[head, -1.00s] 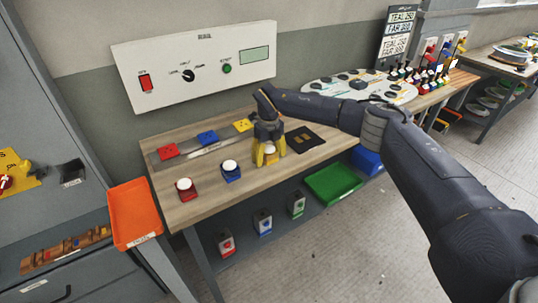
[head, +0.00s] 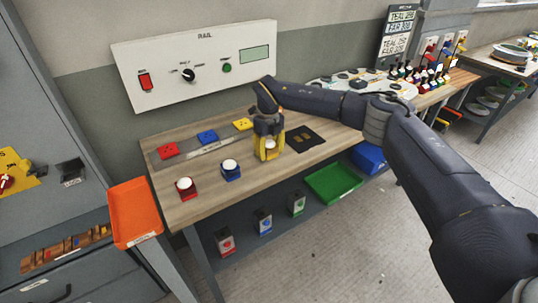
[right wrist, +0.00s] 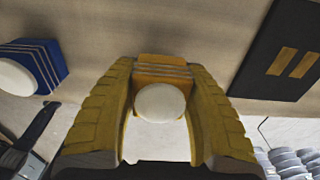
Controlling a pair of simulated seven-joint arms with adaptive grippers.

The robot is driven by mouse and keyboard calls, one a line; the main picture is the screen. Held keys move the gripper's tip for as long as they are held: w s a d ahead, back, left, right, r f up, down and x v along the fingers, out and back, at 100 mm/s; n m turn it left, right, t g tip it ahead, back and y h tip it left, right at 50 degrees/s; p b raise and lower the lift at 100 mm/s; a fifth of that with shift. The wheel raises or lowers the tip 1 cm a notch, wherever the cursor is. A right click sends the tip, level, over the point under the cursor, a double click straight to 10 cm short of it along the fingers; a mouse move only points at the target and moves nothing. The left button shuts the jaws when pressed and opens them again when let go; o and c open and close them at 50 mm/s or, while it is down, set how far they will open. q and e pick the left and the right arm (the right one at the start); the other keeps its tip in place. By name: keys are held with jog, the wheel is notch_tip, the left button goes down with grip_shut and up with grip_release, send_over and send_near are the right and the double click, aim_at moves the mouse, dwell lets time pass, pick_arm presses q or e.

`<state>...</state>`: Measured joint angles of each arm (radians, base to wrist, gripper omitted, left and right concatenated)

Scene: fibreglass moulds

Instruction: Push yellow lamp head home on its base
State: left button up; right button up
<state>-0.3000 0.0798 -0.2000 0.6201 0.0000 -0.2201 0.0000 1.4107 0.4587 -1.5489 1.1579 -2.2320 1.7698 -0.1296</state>
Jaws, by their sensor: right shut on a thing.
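The yellow lamp head (right wrist: 162,68), a small ridged block with a white dome, is between the yellow fingers of my right gripper (head: 269,150). The gripper is shut on it, pointing down, at the table's right front part. Whether the head touches the table is hard to tell. The dome also shows between the fingers in the head view (head: 270,145). The yellow base (head: 243,124) sits at the right end of the rail strip (head: 205,146), behind and left of the gripper. My left gripper is out of view.
A red lamp head (head: 185,188) and a blue lamp head (head: 230,170) stand left of the gripper. Red (head: 168,150) and blue (head: 207,136) bases share the strip. A dark mat (head: 305,139) lies to the right. A control panel (head: 195,65) is behind.

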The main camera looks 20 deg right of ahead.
aim_at(269, 141)
notch_tip(269, 141, up, 18)
dwell(0.5)
dwell(0.3)
